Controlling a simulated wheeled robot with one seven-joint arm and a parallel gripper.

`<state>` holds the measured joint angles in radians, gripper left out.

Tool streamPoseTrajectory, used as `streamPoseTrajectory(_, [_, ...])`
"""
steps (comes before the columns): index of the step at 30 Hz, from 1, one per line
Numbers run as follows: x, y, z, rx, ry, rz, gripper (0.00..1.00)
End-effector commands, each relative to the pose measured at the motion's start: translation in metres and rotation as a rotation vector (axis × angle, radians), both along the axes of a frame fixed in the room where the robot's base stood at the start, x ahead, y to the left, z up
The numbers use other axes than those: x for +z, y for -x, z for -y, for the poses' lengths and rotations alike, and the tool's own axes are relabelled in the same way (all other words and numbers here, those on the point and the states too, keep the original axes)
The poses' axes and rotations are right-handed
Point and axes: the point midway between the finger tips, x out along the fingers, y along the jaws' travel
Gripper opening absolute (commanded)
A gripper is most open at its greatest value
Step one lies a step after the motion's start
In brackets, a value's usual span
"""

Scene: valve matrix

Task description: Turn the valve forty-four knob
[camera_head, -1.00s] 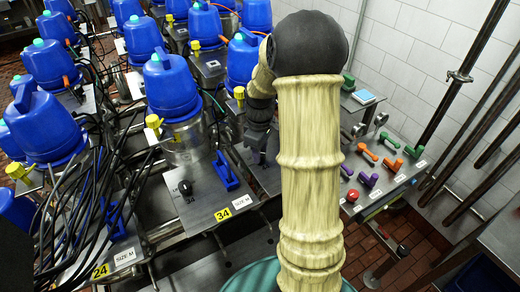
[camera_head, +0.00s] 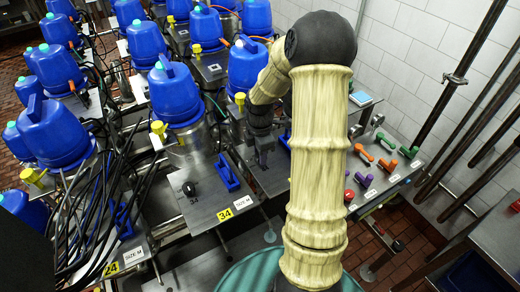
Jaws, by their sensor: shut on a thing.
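My gripper (camera_head: 263,157) points down at the metal plate (camera_head: 274,182) right of the plate labelled 34. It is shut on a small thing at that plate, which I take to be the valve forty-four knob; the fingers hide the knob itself. My pale yellow arm covers the right part of this plate, and no label 44 shows. On the neighbouring plate, a black knob (camera_head: 189,189) and a blue lever (camera_head: 228,177) stand above the yellow label 34 (camera_head: 225,214).
Blue-topped vessels (camera_head: 177,92) stand in rows behind the plates. Black cables (camera_head: 85,200) crowd the left. Brown pipes (camera_head: 470,130) run along the wall.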

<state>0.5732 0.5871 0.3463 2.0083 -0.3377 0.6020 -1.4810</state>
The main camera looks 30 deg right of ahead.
Motion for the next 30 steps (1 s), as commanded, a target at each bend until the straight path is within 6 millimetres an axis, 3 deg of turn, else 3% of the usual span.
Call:
streamPoseTrajectory(19, [0.0018,-0.0023,0.0002,0.075,0.003,0.007,0.09])
streamPoseTrajectory(20, [0.0018,-0.0022,0.0002,0.075,0.003,0.007,0.36])
streamPoseTrajectory(23, [0.0014,-0.0018,0.0002,0.075,0.001,0.006,0.54])
streamPoseTrajectory(30, [0.0006,-0.0009,0.0001,0.074,0.001,0.003,0.54])
